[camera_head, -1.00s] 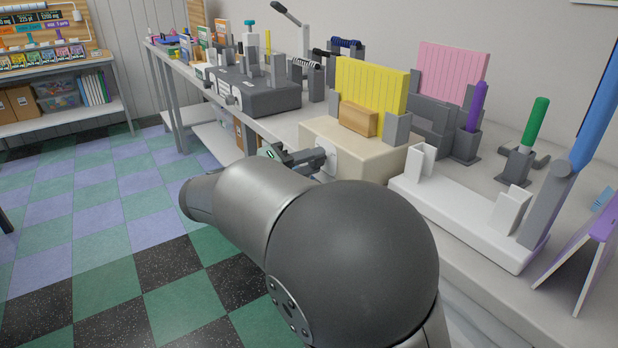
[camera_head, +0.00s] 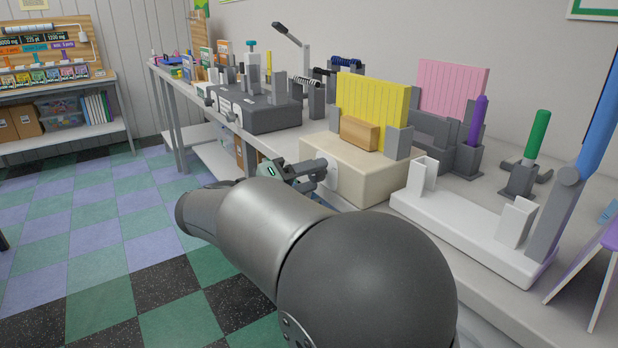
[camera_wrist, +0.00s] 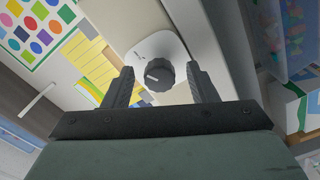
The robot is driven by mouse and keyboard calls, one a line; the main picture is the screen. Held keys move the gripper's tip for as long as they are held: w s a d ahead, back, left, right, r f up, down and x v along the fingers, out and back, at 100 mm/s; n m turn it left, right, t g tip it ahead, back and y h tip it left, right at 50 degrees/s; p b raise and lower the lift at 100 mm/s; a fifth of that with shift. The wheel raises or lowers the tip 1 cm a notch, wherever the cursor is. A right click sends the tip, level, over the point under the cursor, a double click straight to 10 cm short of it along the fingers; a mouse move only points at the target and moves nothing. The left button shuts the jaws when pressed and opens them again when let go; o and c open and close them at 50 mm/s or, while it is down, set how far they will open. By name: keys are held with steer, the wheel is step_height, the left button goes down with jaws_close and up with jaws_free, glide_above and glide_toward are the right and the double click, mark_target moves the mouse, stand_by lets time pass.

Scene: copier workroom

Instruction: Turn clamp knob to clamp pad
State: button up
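The clamp knob (camera_wrist: 160,75) is dark, ridged and round, with a white pointer mark toward its left in the wrist view. It sits on a white rounded plate (camera_wrist: 150,47) on the front of the cream box (camera_head: 370,182). A yellow ribbed pad (camera_head: 373,103) stands upright on the box, behind a wooden block (camera_head: 359,133). My gripper (camera_wrist: 162,77) is open, with one finger on each side of the knob and a gap on both sides. In the head view, my gripper (camera_head: 306,174) is at the box front; the knob is hidden there.
A white two-post stand (camera_head: 465,230) is right of the box. A grey device (camera_head: 265,109) is to its left. A pink pad (camera_head: 452,78) in a grey holder is behind. The checkered floor (camera_head: 100,230) in front of the bench is clear.

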steer(key=p+v, duration=0.3)
steer(key=v, duration=1.4)
steer(key=shift+a, duration=0.2)
steer(key=shift+r, duration=0.1)
steer(key=s+d+r+n+g+y+p, duration=0.15)
steer(key=d+g+p, duration=0.25)
steer(key=d+p, duration=0.5)
steer(key=d+r+g+y+p, duration=0.3)
steer(key=d+g+p, duration=0.1)
steer(key=d, duration=0.8)
steer(key=s+d+r+m+g+y+p, duration=0.1)
steer(key=s+d+y+p, duration=0.3)
steer(key=s+p, duration=0.3)
steer(key=s+d+r+m+g+y+p, duration=0.1)
steer(key=s+d+y+p, duration=0.2)
steer(key=s+y+p, duration=0.3)
steer(key=s+p, duration=0.1)
steer(key=s, duration=0.1)
steer(key=shift+s+d+r, duration=0.3)
steer(key=shift+d+r, duration=0.05)
steer(key=shift+m+y, duration=0.25)
